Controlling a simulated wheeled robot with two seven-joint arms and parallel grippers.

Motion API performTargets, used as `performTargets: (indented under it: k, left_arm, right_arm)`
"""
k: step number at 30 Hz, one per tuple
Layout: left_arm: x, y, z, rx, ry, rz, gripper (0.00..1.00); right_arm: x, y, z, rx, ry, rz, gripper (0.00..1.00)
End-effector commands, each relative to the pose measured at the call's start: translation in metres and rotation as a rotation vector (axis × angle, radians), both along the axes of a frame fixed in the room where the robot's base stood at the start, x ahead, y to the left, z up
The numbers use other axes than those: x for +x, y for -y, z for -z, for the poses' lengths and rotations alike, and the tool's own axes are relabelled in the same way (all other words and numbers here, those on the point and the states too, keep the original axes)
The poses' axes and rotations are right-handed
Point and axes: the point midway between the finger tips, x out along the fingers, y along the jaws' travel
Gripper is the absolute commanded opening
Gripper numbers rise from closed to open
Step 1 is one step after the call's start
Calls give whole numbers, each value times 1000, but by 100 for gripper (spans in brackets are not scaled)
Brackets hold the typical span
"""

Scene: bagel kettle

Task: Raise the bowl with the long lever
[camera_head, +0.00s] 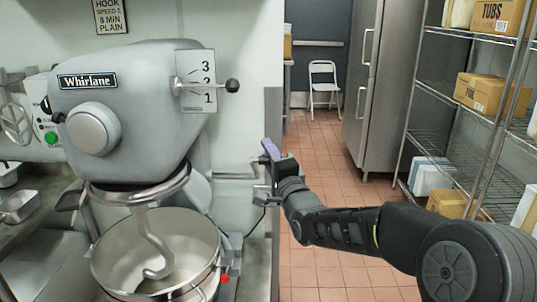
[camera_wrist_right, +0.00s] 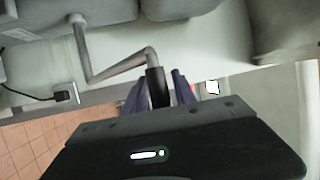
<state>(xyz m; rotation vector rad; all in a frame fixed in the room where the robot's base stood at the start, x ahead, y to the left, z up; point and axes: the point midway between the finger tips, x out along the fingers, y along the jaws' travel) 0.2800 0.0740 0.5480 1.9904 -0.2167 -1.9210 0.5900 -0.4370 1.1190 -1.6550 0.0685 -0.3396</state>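The steel mixing bowl (camera_head: 113,258) sits low on the grey stand mixer (camera_head: 140,100), under the dough hook (camera_head: 155,245). The long lever (camera_head: 235,176) sticks out from the mixer's right side; in the right wrist view it is a cranked grey rod (camera_wrist_right: 115,68) ending in a black grip (camera_wrist_right: 157,88). My right gripper (camera_head: 270,150) is at the lever's outer end. In the right wrist view its purple fingers (camera_wrist_right: 158,92) stand on either side of the black grip. Whether they press on it, I cannot tell. My left gripper is not in view.
A short ball-ended speed lever (camera_head: 232,86) sticks out higher on the mixer. A wall end (camera_head: 262,100) stands just behind the long lever. Wire shelves with boxes (camera_head: 490,95) stand at the right. The tiled floor (camera_head: 325,150) between is mostly clear, with a folding chair (camera_head: 323,85) far back.

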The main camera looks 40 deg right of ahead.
Motion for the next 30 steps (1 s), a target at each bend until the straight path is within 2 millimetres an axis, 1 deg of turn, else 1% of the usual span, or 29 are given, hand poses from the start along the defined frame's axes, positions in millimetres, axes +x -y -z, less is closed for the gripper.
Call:
performTargets:
  k: [1,2,11,30]
  left_arm:
    - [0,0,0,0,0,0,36]
    - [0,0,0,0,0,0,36]
    - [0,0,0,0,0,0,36]
    - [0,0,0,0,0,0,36]
  right_arm:
    - [0,0,0,0,0,0,28]
    - [0,0,0,0,0,0,25]
    - [0,0,0,0,0,0,1]
    - [0,0,0,0,0,0,0]
